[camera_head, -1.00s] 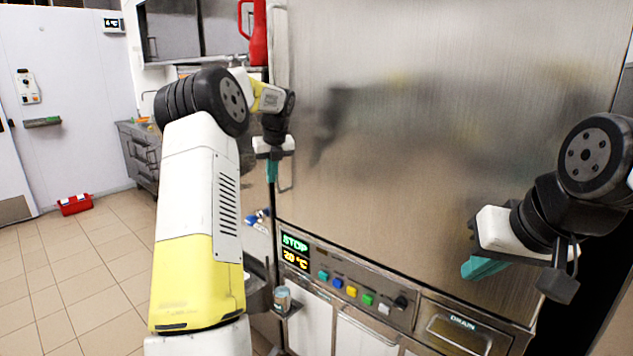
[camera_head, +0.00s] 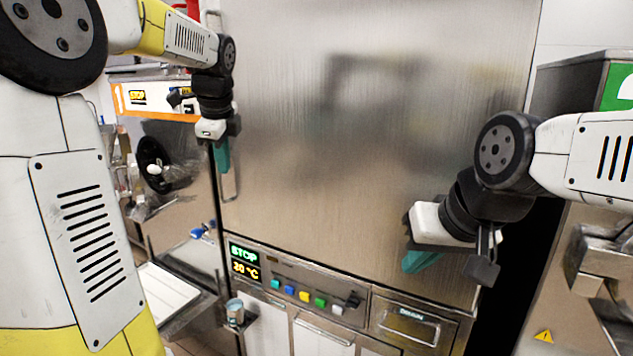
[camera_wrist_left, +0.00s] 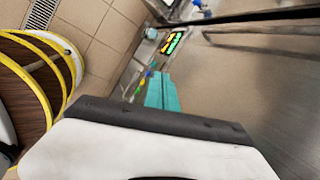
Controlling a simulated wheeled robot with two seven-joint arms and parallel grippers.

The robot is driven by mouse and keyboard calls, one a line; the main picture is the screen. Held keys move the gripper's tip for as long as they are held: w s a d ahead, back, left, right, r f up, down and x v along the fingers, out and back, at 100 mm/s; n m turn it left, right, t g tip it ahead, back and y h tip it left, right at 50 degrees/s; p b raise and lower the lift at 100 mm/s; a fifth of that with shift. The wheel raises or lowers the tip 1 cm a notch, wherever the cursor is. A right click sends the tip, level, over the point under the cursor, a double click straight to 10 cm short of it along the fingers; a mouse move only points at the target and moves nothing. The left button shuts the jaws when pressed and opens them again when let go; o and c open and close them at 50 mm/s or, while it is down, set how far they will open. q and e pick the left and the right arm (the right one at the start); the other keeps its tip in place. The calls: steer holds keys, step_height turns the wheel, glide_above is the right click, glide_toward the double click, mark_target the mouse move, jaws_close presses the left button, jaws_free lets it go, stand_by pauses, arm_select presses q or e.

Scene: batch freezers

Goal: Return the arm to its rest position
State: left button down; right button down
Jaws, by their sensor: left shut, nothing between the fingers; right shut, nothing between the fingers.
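My left arm comes in from the left in the head view, and its left gripper (camera_head: 221,158) hangs fingers down in front of the left edge of the steel freezer (camera_head: 380,130). Its teal fingers are shut and empty; they also show in the left wrist view (camera_wrist_left: 161,92). My right gripper (camera_head: 420,262) is at the right, in front of the freezer's lower front. Its teal fingers point down and left, shut with nothing in them.
Another machine (camera_head: 165,195) stands at the left. A steel unit (camera_head: 590,85) with a green sign stands at the right.

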arm_select(q)
steer(key=s+d+f+n+h, duration=0.1)
steer(key=s+d+f+n, duration=0.1)
steer(key=s+n, duration=0.4)
steer(key=s+d+f+n+t+h, duration=0.1)
steer(key=s+d+f+n, duration=0.2)
steer(key=s+n, duration=0.3)
steer(key=s+d+f+n+h, duration=0.1)
steer(key=s+d+f+n, duration=0.2)
steer(key=s, duration=0.9)
steer(key=d+n, duration=0.1)
steer(key=n, duration=0.2)
steer(key=shift+s+f+t+h, duration=0.2)
steer(key=shift+s+t+h, duration=0.1)
steer(key=shift+s+t, duration=0.1)
